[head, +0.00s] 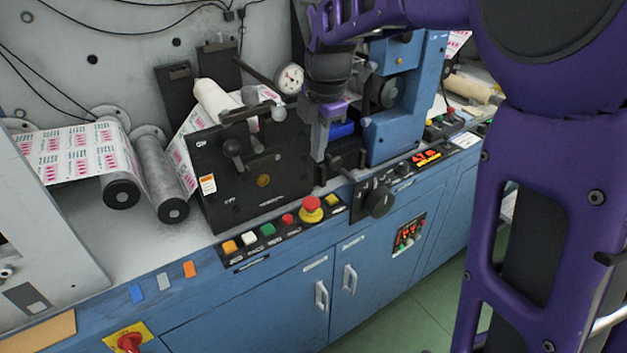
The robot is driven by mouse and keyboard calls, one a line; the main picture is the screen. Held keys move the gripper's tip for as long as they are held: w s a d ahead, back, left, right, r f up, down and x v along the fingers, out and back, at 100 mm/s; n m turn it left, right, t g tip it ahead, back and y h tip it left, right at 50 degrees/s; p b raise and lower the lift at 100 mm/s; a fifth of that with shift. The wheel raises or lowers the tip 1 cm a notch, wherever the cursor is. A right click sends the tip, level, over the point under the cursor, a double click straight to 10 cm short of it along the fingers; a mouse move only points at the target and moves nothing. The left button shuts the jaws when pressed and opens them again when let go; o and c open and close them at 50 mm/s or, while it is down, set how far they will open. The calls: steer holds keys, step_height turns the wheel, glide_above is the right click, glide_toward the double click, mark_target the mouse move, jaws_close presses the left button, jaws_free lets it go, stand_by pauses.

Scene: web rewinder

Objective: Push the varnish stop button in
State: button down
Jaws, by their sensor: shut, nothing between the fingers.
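A row of buttons runs along the console's sloped front edge. It holds a yellow button (229,247), a white button (249,238), a green button (267,229), a small red button (287,219), a large red mushroom button (311,204) on a yellow base, and another yellow button (332,199). Their labels are too small to read, so I cannot tell which one is the varnish stop button. My gripper (319,154) points down, shut and empty, above and behind the mushroom button, in front of the blue machine unit. Its fingertips are hard to make out against the dark parts.
A black plate with levers (250,190) stands left of my gripper. A black knob (380,201) sticks out at the right. Printed web (75,150) runs over rollers at the left. Space before the cabinet looks clear.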

mark_target(312, 201)
steer(key=f, duration=0.4)
steer(key=w+f+b, duration=0.1)
steer(key=f, duration=0.4)
steer(key=w+a+f+b, duration=0.1)
steer(key=f, duration=0.3)
steer(key=shift+w+f, duration=0.15)
steer(key=shift+f, duration=0.15)
